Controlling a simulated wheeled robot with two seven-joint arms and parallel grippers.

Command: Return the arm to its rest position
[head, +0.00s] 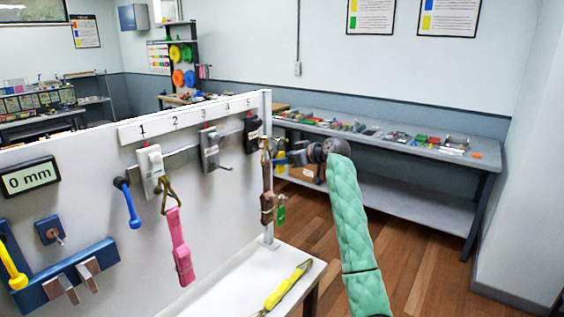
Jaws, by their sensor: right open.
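My right arm comes up from the bottom in a green quilted sleeve. Its gripper (279,160) is open, beside the right end of the white strap wall (85,215), near a brown strap (267,195). The brown strap hangs by a metal ring near position 5, with a green tag (281,209) beside it. I cannot tell whether the fingers touch the strap. A pink strap (179,245) hangs from a triangular ring on the hook under number 1. My left gripper is not in view.
The wall carries a number strip (190,117), grey hook mounts (210,149), a blue handle (130,205) and a "0 mm" display (30,177). A grey workbench (400,137) stands behind; open floor lies right of my arm.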

